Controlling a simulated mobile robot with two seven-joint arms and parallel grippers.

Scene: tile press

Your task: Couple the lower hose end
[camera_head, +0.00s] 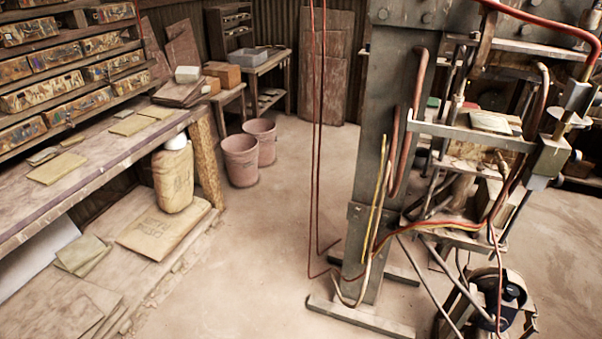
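Neither of my grippers shows in the head view. A tile press (378,130) with a tall grey column stands right of centre. Two thin dark red hoses (313,150) hang down left of the column and bend near the floor. A yellow line (377,195) runs along the column's front. A pale looped hose (362,290) and an orange-red hose (440,224) run near the column's lower part. I cannot tell which of these carries the lower hose end, and no coupling is clear at this size.
A long workbench (95,160) with tiles and a sack (173,178) fills the left. Two pink buckets (240,160) stand behind. The press foot (360,318) and a dark motor-like unit (495,290) occupy the floor at right. The floor (255,250) between bench and press is clear.

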